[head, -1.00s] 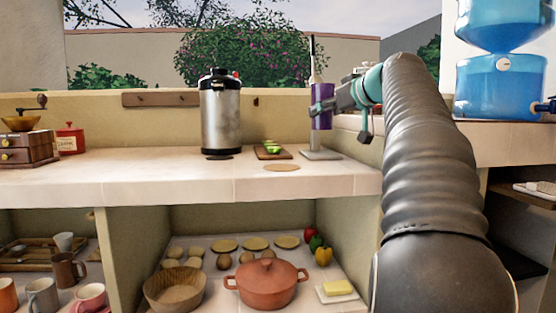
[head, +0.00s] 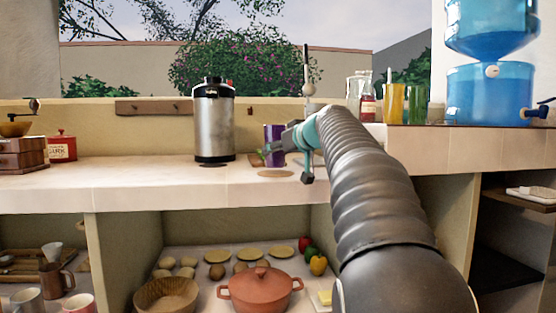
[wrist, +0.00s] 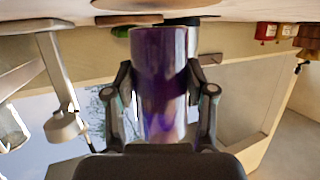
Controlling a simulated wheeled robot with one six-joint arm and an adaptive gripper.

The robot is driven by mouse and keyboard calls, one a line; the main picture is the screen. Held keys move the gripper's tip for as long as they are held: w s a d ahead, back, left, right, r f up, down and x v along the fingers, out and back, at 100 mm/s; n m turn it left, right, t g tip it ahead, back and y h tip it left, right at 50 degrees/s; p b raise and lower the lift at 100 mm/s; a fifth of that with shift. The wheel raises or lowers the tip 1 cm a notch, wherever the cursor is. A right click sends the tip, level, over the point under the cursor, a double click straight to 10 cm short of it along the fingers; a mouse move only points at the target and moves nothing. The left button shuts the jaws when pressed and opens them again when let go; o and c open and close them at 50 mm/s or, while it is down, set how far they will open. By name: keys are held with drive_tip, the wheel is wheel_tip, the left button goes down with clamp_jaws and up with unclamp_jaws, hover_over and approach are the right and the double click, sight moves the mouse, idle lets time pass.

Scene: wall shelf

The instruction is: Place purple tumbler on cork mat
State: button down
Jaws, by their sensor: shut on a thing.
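The purple tumbler (head: 271,140) is upright in my gripper (head: 283,146), over the counter. In the wrist view, which is upside down, the tumbler (wrist: 160,85) fills the middle between the two fingers, which are shut on its sides. The cork mat (head: 276,174) is a thin round tan disc near the counter's front edge. In the head view the tumbler's base shows just above and slightly left of it, seemingly not touching. The mat (wrist: 155,4) also appears at the top edge of the wrist view, partly cut off.
A steel urn (head: 214,125) stands left of the tumbler. A small board with green items is mostly hidden behind the tumbler. A grey stand with an upright rod (head: 307,75) is behind my gripper. Glasses (head: 391,103) and a blue water dispenser are at right.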

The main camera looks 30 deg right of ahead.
drive_tip(key=shift+f, duration=0.8)
drive_tip(key=shift+f+b, duration=0.2)
drive_tip(key=shift+b, duration=0.1)
drive_tip(key=shift+c, duration=1.9)
unclamp_jaws()
drive_tip(key=shift+r, duration=0.15)
drive_tip(key=shift+r+p, duration=0.15)
drive_tip(key=shift+p, duration=0.15)
drive_tip(key=v, duration=1.2)
drive_tip(key=shift+b, duration=0.4)
